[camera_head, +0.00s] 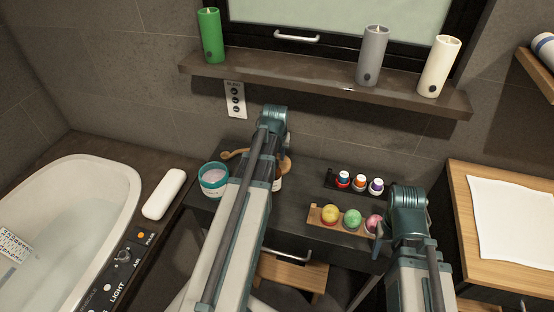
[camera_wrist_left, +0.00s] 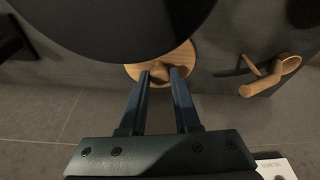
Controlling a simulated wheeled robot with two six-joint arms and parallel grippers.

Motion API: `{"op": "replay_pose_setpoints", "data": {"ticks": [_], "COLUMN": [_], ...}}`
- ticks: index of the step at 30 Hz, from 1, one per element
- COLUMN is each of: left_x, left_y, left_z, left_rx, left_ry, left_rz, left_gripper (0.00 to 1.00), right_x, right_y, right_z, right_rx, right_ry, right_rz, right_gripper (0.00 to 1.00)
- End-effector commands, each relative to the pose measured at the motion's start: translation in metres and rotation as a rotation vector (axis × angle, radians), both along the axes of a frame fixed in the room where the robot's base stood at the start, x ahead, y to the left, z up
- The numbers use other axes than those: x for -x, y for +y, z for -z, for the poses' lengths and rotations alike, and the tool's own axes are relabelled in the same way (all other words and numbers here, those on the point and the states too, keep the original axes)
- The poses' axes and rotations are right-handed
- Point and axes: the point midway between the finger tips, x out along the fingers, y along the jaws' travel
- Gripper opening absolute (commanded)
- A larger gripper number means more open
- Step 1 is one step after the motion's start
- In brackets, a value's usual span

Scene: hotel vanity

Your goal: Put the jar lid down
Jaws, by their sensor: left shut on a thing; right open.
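The jar lid (camera_wrist_left: 160,66) is a round wooden disc with a knob. My left gripper (camera_wrist_left: 162,73) is shut on the knob in the left wrist view. In the head view my left arm hides the fingers, and only the lid's edge (camera_head: 286,164) shows beside it. The teal-rimmed jar (camera_head: 214,179) stands uncovered on the dark counter, left of my left arm. My right gripper (camera_head: 379,231) is open beside the pink ball at the right; its fingers are mostly hidden.
A wooden scoop (camera_head: 235,154) lies behind the jar. Small bottles (camera_head: 360,183) and a wooden tray (camera_head: 316,216) with coloured balls stand to the right. A candle shelf (camera_head: 310,78) overhangs behind. Bare counter (camera_head: 305,183) shows mid-right.

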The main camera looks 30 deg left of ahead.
Motion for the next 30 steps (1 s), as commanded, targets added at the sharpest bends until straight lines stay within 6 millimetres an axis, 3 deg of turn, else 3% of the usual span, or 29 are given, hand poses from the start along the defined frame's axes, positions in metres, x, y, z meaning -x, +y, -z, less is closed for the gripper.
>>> {"op": "replay_pose_setpoints", "data": {"ticks": [9, 10, 14, 30], "left_x": [0.0, 0.0, 0.0, 0.001], "left_y": [0.0, 0.0, 0.0, -0.001], "left_z": [0.003, 0.002, 0.001, -0.009], "left_rx": [0.0, 0.0, 0.0, 0.0], "left_ry": [0.0, 0.0, 0.0, 0.0], "left_rz": [0.0, 0.0, 0.0, 0.0], "left_gripper": [0.0, 0.36, 0.59, 0.6], "right_x": [0.0, 0.0, 0.0, 0.0], "right_y": [0.0, 0.0, 0.0, 0.0], "right_z": [0.003, 0.002, 0.001, -0.009], "right_rx": [0.0, 0.0, 0.0, 0.0], "right_ry": [0.0, 0.0, 0.0, 0.0], "right_rz": [0.0, 0.0, 0.0, 0.0], "right_gripper": [0.5, 0.5, 0.5, 0.5]}}
